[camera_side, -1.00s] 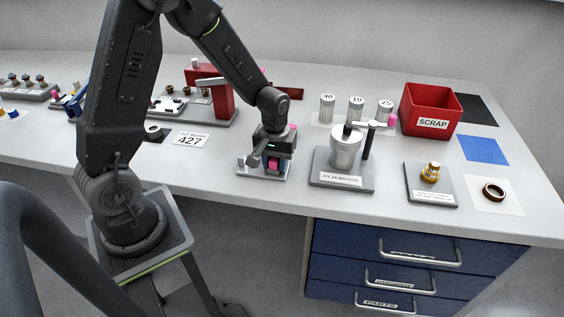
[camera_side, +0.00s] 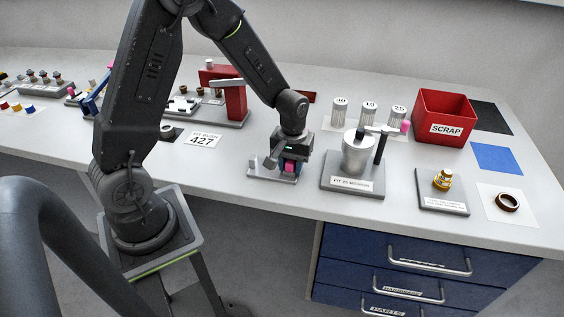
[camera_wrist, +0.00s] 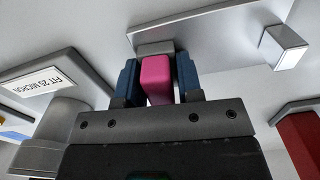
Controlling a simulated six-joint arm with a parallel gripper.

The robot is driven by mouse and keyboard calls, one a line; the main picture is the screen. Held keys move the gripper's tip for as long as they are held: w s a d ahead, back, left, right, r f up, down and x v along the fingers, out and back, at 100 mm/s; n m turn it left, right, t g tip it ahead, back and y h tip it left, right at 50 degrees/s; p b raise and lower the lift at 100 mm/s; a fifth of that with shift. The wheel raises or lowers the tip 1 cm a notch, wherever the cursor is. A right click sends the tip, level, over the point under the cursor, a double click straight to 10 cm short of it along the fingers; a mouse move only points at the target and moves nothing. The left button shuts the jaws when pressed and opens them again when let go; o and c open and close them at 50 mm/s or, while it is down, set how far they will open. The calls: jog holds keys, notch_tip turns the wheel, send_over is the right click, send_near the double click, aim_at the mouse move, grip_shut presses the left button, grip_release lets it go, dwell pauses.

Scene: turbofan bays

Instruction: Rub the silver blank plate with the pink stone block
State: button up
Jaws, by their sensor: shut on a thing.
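The pink stone block (camera_wrist: 157,80) is between the blue fingers of my gripper (camera_wrist: 158,85) in the wrist view. A grey piece (camera_wrist: 155,47) is at its far end; I cannot tell whether it is part of the block. In the side view my gripper (camera_side: 289,170) is shut on the pink block (camera_side: 289,167) low over the right part of the silver plate (camera_side: 262,174). The plate also shows in the wrist view (camera_wrist: 222,42), with a small light block (camera_wrist: 290,48) on it. Contact between stone and plate is hidden.
A grey stand with a metal cup (camera_side: 357,155) and upright post is close to the right of my gripper. A red scrap bin (camera_side: 445,117) and a brass part (camera_side: 443,179) are farther right. A red press (camera_side: 235,98) stands behind left. The drawers are below the front edge.

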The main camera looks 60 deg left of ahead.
jog(key=shift+w+d, duration=0.55)
jog(key=shift+d, duration=0.05)
jog(key=shift+s+a, duration=2.4)
notch_tip(320, 180, up, 8)
jog(key=shift+r, duration=0.1)
